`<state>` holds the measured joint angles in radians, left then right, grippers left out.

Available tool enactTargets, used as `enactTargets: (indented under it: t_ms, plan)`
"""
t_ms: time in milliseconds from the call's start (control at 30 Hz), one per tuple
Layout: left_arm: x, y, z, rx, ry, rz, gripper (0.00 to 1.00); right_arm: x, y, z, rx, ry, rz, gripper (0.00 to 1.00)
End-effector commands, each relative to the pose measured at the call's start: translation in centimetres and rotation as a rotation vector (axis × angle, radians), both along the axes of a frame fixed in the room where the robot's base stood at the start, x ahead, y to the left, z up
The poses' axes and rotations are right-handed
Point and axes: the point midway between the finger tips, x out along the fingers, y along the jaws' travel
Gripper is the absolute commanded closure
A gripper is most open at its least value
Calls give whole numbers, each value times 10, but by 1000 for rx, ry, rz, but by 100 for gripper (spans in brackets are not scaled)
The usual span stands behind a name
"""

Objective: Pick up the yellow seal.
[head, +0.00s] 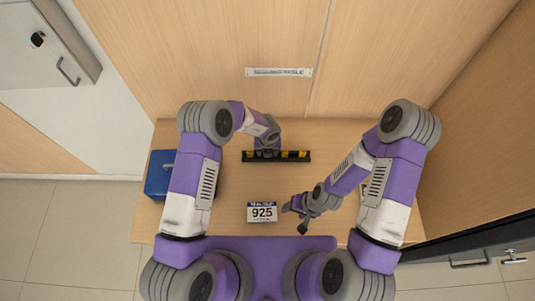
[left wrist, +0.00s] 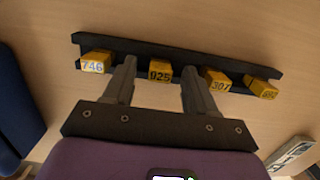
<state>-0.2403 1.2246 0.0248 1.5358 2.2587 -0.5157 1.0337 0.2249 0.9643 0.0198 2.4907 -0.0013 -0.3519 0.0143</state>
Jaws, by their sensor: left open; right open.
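Several yellow seals sit in a row on a black rack (head: 304,157), which also shows in the left wrist view (left wrist: 215,68). Their dark number labels include 746 (left wrist: 95,62), 925 (left wrist: 160,71) and 301 (left wrist: 216,81); the rightmost seal's number (left wrist: 262,87) is hard to read. A white card (head: 262,212) marked 925 lies on the counter in front of the rack. My left gripper (left wrist: 157,80) is open at the rack, its fingers pointing at the 925 seal, one on either side in view. Contact cannot be told. My right gripper (head: 293,206) is open and empty, right of the card.
A blue box (head: 158,176) stands at the counter's left edge. A wooden panel with a label strip (head: 279,72) rises behind the rack. The wooden counter (head: 325,227) is bare around the card and to the right of the rack.

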Motion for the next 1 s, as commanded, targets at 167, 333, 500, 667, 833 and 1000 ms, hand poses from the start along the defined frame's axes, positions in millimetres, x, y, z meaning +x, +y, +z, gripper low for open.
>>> enactTargets:
  t_ms: [167, 333, 500, 667, 833, 1000]
  plan:
    - [0, 0, 0, 0, 0, 0, 60, 0, 0, 0, 0, 0, 0, 38]
    - [0, 0, 1, 0, 0, 0, 86, 0, 0, 0, 0, 0, 0, 38]
    - [0, 0, 1, 0, 0, 0, 100, 0, 0, 0, 0, 0, 0, 38]
    - [0, 0, 1, 0, 0, 0, 100, 0, 0, 0, 0, 0, 0, 38]
    - [1, 0, 13, -1, -2, 1, 100, 0, 0, 1, 0, 0, 0, 38]
    - [1, 0, 46, -2, -4, 2, 100, 0, 0, 2, 0, 0, 0, 38]
